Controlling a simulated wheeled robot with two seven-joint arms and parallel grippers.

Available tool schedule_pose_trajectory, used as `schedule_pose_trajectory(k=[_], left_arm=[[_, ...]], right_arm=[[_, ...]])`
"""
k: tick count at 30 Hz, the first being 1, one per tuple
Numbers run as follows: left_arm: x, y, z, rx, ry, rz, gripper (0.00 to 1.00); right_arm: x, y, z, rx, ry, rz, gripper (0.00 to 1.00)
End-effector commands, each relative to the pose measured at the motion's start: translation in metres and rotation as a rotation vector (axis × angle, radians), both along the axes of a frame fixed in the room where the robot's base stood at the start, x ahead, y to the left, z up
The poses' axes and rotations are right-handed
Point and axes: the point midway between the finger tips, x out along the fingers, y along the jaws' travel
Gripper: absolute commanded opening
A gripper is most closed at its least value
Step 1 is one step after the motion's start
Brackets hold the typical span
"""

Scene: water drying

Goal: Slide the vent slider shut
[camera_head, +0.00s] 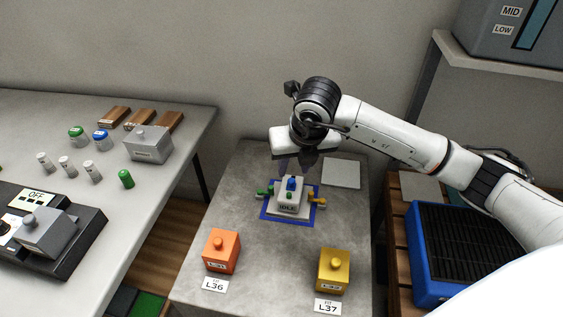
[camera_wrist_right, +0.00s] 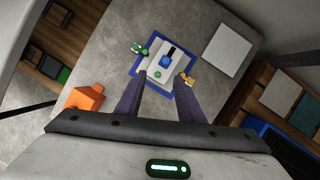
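A small grey-white device (camera_head: 289,201) with a label that seems to read IDLE stands on a blue-bordered mat (camera_head: 270,218) on the middle table. It has a blue part (camera_head: 291,184) on top, green fittings (camera_head: 263,191) on its left and yellow ones (camera_head: 318,201) on its right. I cannot tell which part is the vent slider. My right gripper (camera_head: 297,168) is above and behind the device, pointing down. In the right wrist view its two fingers (camera_wrist_right: 161,80) are apart with nothing held, and the blue part (camera_wrist_right: 167,60) shows beyond the gap. My left gripper is not in view.
An orange box (camera_head: 221,252) and a yellow box (camera_head: 333,271) stand at the table's front. A flat pale plate (camera_head: 341,173) lies behind right. A side table (camera_head: 150,200) holds jars and a grey box (camera_head: 148,144). A blue crate (camera_head: 430,287) stands at right.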

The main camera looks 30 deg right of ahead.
Motion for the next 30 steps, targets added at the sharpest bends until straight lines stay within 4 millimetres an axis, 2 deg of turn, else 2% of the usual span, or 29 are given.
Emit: schedule_pose_trajectory(k=[2, 5, 15, 19, 24, 30], left_arm=[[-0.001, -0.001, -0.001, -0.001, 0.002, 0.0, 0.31], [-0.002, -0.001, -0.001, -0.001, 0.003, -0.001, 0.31], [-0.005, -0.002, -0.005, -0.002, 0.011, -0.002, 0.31], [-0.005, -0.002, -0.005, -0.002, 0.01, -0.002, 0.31], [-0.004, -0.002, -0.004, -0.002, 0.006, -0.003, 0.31], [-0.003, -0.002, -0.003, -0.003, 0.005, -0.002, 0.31]], right_arm=[[0.003, -0.01, 0.003, -0.03, -0.009, -0.022, 0.35], [0.007, -0.012, -0.004, -0.036, -0.009, -0.026, 0.35], [0.028, -0.016, -0.062, -0.032, -0.007, -0.023, 0.35], [0.036, -0.018, -0.078, -0.031, -0.01, -0.023, 0.35], [0.04, -0.019, -0.089, -0.031, -0.011, -0.021, 0.35], [0.041, -0.019, -0.091, -0.031, -0.011, -0.021, 0.35]])
